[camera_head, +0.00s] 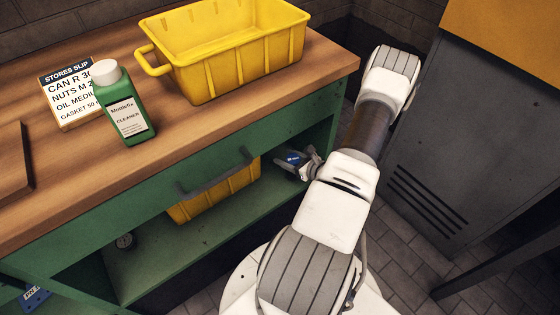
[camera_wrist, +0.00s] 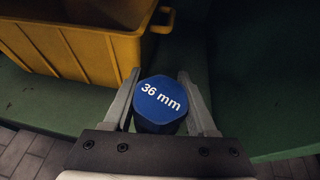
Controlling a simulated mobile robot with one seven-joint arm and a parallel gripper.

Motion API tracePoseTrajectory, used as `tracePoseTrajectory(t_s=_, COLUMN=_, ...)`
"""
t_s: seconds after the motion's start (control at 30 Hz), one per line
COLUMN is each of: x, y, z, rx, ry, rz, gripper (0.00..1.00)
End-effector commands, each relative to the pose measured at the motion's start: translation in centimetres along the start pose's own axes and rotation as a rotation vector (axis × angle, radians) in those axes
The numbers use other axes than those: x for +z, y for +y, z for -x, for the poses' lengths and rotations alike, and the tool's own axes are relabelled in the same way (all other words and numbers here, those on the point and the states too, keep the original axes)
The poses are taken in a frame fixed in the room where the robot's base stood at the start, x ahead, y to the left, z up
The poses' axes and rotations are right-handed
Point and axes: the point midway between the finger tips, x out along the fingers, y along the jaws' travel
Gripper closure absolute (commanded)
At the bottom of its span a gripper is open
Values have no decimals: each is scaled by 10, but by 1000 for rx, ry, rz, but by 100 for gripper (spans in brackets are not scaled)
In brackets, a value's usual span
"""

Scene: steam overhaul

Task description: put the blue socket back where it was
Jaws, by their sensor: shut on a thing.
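The blue socket (camera_wrist: 160,103), marked "36 mm", sits between the two fingers of my gripper (camera_wrist: 159,88) in the wrist view. My gripper is shut on it. In the head view, the blue socket (camera_head: 294,158) and my gripper (camera_head: 308,163) are at the right end of the open cabinet bay under the worktop. The green shelf (camera_head: 215,225) lies below them; I cannot tell whether the socket touches it. The socket's underside is hidden.
A yellow bin (camera_wrist: 85,45) stands on the shelf left of the socket; it shows under the drawer handle (camera_head: 215,177) too. A small dark round thing (camera_head: 125,240) lies further left. On the worktop are a yellow tub (camera_head: 225,65), green bottle (camera_head: 125,110) and stores slip (camera_head: 70,95). A grey locker (camera_head: 460,130) stands right.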

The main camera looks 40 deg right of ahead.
Motion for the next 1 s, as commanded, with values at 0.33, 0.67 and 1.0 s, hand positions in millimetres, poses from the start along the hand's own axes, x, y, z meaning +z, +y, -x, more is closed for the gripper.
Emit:
tracePoseTrajectory(t_s=0.33, x=-19, y=-36, z=-79, rx=0, ry=-4, rz=4, gripper=100)
tracePoseTrajectory(t_s=0.67, x=-29, y=-45, z=-100, rx=0, ry=-1, rz=-1, gripper=100)
tracePoseTrajectory(t_s=1.0, x=-56, y=-46, z=-111, rx=0, ry=-3, rz=1, gripper=100)
